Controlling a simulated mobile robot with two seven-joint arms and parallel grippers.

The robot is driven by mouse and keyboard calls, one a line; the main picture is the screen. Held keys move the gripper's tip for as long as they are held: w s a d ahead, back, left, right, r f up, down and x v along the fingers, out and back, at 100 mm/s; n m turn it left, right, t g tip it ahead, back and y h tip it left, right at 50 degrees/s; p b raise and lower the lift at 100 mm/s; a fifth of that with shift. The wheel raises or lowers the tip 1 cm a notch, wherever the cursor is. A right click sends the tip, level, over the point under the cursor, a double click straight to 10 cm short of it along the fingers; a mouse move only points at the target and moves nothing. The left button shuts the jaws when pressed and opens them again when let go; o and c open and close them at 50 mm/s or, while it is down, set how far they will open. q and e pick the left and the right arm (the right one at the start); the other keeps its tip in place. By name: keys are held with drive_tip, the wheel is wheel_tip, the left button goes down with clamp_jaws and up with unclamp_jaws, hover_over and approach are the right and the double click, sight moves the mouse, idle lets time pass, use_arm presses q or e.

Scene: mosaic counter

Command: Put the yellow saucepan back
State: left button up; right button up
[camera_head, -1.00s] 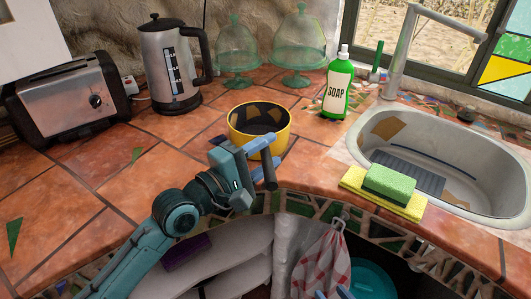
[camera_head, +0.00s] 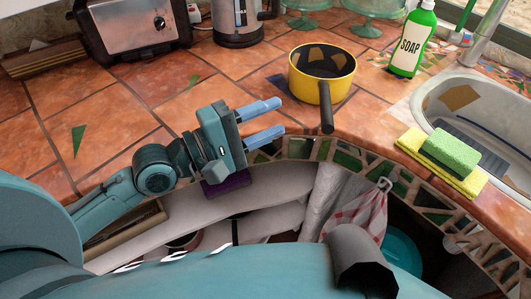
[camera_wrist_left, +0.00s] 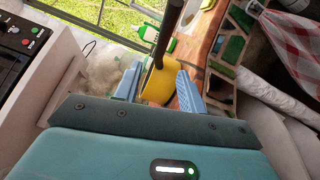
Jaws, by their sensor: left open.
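The yellow saucepan (camera_head: 322,80) stands upright on the tiled counter, its dark handle (camera_head: 327,115) pointing toward me over the front edge. Its inside looks dark. My left gripper (camera_head: 282,116) is open and empty, to the left of the handle and apart from it, with its blue fingers pointing right toward it. In the left wrist view, the yellow pan (camera_wrist_left: 158,88) shows beyond and between the open fingers, with the dark handle running up the picture. My right gripper is not seen.
A green soap bottle (camera_head: 412,42) stands behind right of the pan. A sponge (camera_head: 450,147) lies on a yellow cloth by the sink (camera_head: 430,92). The toaster (camera_head: 130,25) and kettle (camera_head: 238,22) stand at the back left. The left counter is mostly clear. Open shelves (camera_head: 270,195) lie below.

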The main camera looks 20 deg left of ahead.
use_arm(q)
drive_tip(key=s+f+m+y, duration=0.3)
drive_tip(key=f+m, duration=0.1)
drive_tip(key=f, duration=0.3)
drive_tip(key=s+a+f+m+g+y, duration=0.1)
drive_tip(key=s+f+m+y, duration=0.1)
drive_tip(key=f+m, duration=0.3)
drive_tip(key=s+f+m+y, duration=0.3)
drive_tip(key=s+f+m, duration=0.1)
drive_tip(key=f, duration=0.7)
drive_tip(key=shift+a+g+y, duration=0.3)
drive_tip(key=shift+g, duration=0.1)
drive_tip(key=shift+s, duration=0.15)
